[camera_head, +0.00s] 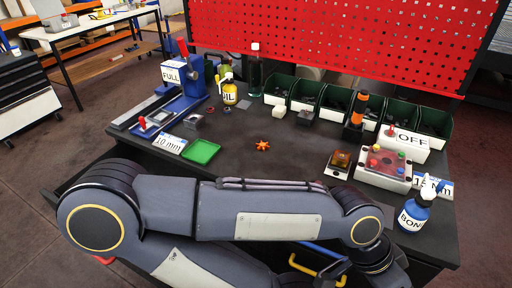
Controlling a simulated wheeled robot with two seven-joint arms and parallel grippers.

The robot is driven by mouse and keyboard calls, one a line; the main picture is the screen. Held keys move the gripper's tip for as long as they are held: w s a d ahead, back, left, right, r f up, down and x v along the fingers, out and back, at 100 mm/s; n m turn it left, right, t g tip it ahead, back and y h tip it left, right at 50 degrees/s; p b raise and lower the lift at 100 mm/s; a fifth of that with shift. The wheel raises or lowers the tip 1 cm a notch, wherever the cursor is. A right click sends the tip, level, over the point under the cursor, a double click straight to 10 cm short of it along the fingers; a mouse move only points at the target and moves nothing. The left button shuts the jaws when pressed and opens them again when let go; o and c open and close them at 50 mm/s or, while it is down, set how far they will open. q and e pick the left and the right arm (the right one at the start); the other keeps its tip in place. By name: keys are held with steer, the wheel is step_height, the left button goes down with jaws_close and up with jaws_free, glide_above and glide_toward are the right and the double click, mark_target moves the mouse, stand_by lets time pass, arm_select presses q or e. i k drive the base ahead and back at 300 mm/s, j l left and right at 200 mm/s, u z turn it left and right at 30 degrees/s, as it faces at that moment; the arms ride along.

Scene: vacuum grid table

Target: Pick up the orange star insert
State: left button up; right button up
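The orange star insert (263,145) is a small star-shaped piece lying flat on the dark tabletop (240,165), near the middle. Nothing touches it and it is fully visible. One of my arms comes in from the left and crosses the front of the table below the star. Its wrist bends down at the lower right, and no gripper fingers can be made out there. No other gripper shows in the view.
A green tray (202,151) lies left of the star. A blue press (185,85) marked FULL and a yellow OIL bottle (229,92) stand behind left. Green bins (315,92) line the back. An orange-topped box (339,163), button box (384,167) and blue bottle (415,212) stand right.

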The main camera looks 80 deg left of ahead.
mark_target(262, 146)
steer(key=i+u, duration=0.1)
steer(key=u, duration=0.3)
steer(key=i+u, duration=0.1)
steer(key=u, duration=0.35)
steer(key=i+u, duration=0.1)
steer(key=u, duration=0.3)
steer(key=i+l+u, duration=0.1)
steer(key=u, duration=0.35)
steer(key=i+l+u, duration=0.1)
steer(key=u, duration=0.3)
steer(key=l+u, duration=0.1)
steer(key=u, duration=0.35)
steer(key=i+j+u, duration=0.1)
steer(key=u, duration=0.35)
steer(key=i+j+u, duration=0.1)
steer(key=u, duration=0.35)
steer(key=i+j+u, duration=0.1)
steer(key=u, duration=0.35)
steer(key=i+u, duration=0.1)
steer(key=u, duration=0.35)
